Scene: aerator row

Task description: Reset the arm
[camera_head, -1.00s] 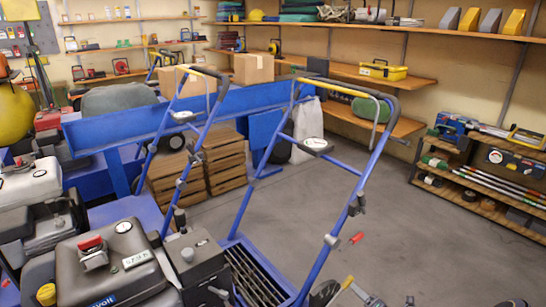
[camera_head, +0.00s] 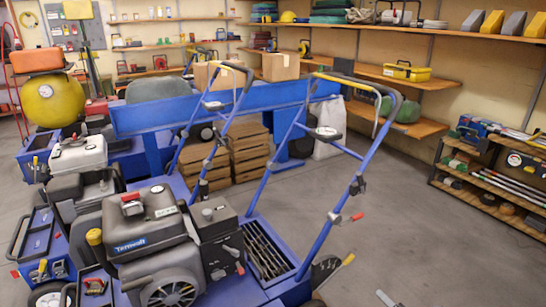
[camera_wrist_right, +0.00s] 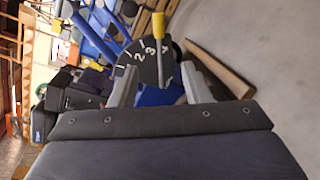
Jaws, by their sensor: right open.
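A blue aerator (camera_head: 318,245) with a dark engine (camera_head: 150,225) and a tall folding handle stands in front of me. Low on its right side is a dark numbered dial with a yellow-tipped lever (camera_head: 348,259). My right gripper (camera_head: 391,301) is only partly in view at the bottom edge of the head view, right of the lever. In the right wrist view its two grey fingers (camera_wrist_right: 160,75) are apart, with the dial (camera_wrist_right: 135,62) and the yellow lever tip (camera_wrist_right: 158,25) beyond them. I cannot tell whether a finger touches the lever. My left gripper is out of view.
More aerators (camera_head: 80,155) stand in a row to the left. Wooden crates (camera_head: 248,150) and a white sack (camera_head: 330,130) are behind. A low shelf (camera_head: 490,180) stands at the right wall. The grey floor (camera_head: 400,220) between is clear.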

